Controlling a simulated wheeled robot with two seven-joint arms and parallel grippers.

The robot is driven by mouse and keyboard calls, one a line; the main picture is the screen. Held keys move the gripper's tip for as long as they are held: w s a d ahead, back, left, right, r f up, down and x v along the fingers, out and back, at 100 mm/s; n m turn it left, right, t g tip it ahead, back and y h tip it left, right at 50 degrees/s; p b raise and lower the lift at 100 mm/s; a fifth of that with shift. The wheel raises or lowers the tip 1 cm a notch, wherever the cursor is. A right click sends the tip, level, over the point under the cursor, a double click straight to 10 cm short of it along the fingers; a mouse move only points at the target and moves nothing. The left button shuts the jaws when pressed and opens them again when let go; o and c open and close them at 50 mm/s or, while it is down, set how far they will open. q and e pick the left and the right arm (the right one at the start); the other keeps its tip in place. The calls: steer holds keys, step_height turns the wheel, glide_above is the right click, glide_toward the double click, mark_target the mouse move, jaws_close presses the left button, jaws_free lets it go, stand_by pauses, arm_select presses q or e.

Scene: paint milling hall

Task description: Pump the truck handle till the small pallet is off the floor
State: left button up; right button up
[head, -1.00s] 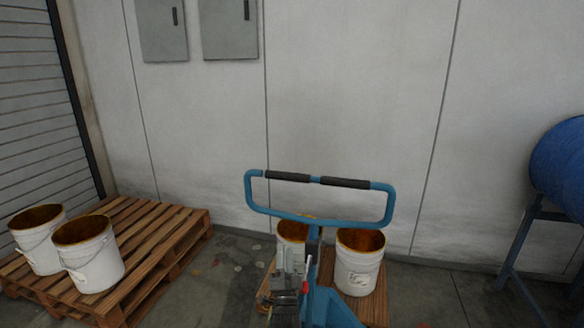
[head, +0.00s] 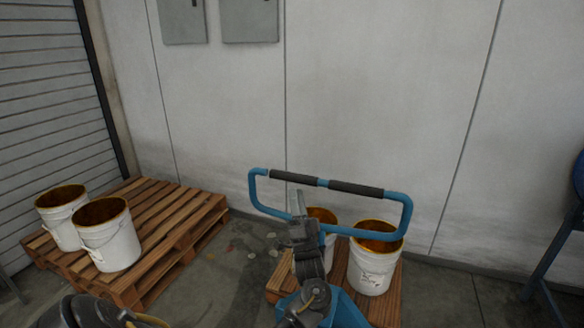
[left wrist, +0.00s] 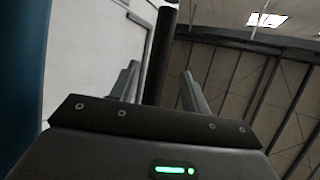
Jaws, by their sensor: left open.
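The blue truck handle (head: 408,215) is a loop with two black grips along its top bar, standing in front of me. My left gripper (head: 296,200) is open at the left black grip (head: 293,178). In the left wrist view a dark bar (left wrist: 160,55) stands between the two spread fingers (left wrist: 160,90); contact cannot be told. The small pallet (head: 392,302) lies low behind the handle with two white buckets on it, one (head: 372,270) clear and one (head: 322,216) partly hidden. My arm and the truck hide much of the pallet, and its gap to the floor is unclear. My right gripper is out of view.
A larger wooden pallet (head: 170,215) with two white buckets (head: 108,240) stands at the left by a shutter. A pale wall (head: 385,90) with grey boxes closes the back. A blue drum on a stand (head: 555,245) is at the right edge.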

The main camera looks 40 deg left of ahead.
mark_target(293, 176)
arm_select(q)
steer(key=p+x, duration=0.2)
steer(key=x, duration=0.4)
steer(key=shift+a+r, duration=0.2)
steer(key=shift+p+x, duration=0.4)
steer(key=shift+x, duration=0.45)
steer(key=shift+w+f, duration=0.15)
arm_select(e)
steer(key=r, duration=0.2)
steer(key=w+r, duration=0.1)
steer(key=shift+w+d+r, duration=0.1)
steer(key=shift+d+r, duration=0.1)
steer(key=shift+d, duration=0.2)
arm_select(q)
steer(key=shift+d, duration=0.1)
jaws_close()
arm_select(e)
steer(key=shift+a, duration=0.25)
